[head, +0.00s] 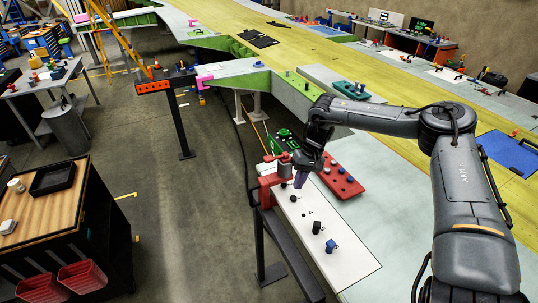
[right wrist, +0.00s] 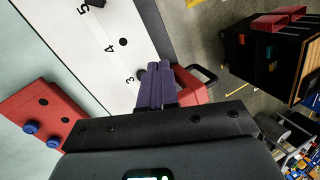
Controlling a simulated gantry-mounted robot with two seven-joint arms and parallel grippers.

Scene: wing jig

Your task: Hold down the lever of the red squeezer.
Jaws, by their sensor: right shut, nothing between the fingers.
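I cannot tell whether this loop is the lever. My right gripper (head: 299,181) has purple fingers, shut and empty, pointing down beside the squeezer; they also show in the right wrist view (right wrist: 155,80). Contact is unclear. My left gripper is out of view.
The white strip (head: 338,256) carries several dark pegs and a blue-and-black piece (head: 331,246). A red plate (head: 342,182) with knobs lies right of the gripper. A dark cart (head: 75,215) stands at left across open floor.

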